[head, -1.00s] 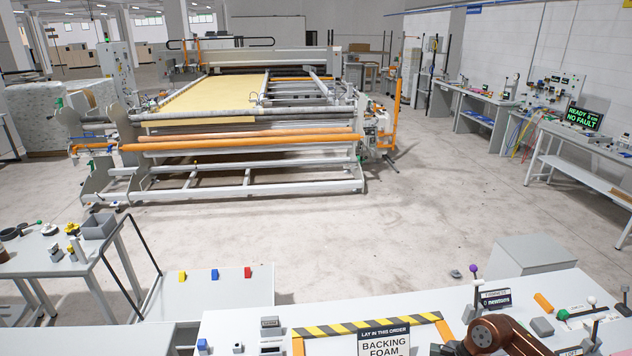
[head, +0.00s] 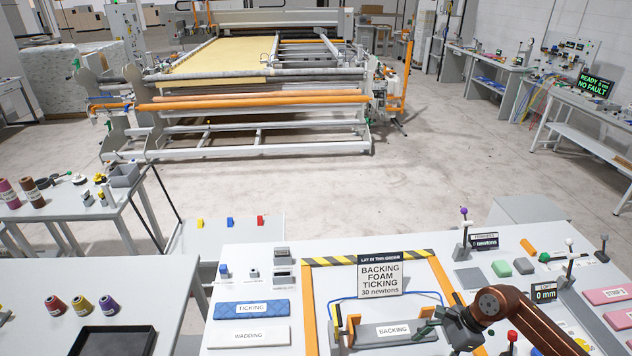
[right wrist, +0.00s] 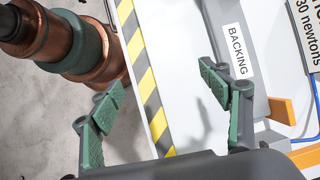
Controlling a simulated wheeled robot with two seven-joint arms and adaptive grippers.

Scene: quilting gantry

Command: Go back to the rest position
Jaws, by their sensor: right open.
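My right gripper (head: 432,322) is open at the right end of the grey BACKING piece (head: 390,333), which lies in the marked frame on the white table. In the right wrist view its green-padded fingers (right wrist: 160,88) are spread with nothing between them. The BACKING piece also shows there, beside one finger (right wrist: 228,30); I cannot tell whether they touch. My left gripper is not in view in the head picture.
The table holds a blue TICKING piece (head: 252,310), a white WADDING piece (head: 248,336), a sign (head: 380,276), and posts and blocks at right. Spools (head: 82,304) and a black tray (head: 112,342) are on the left table.

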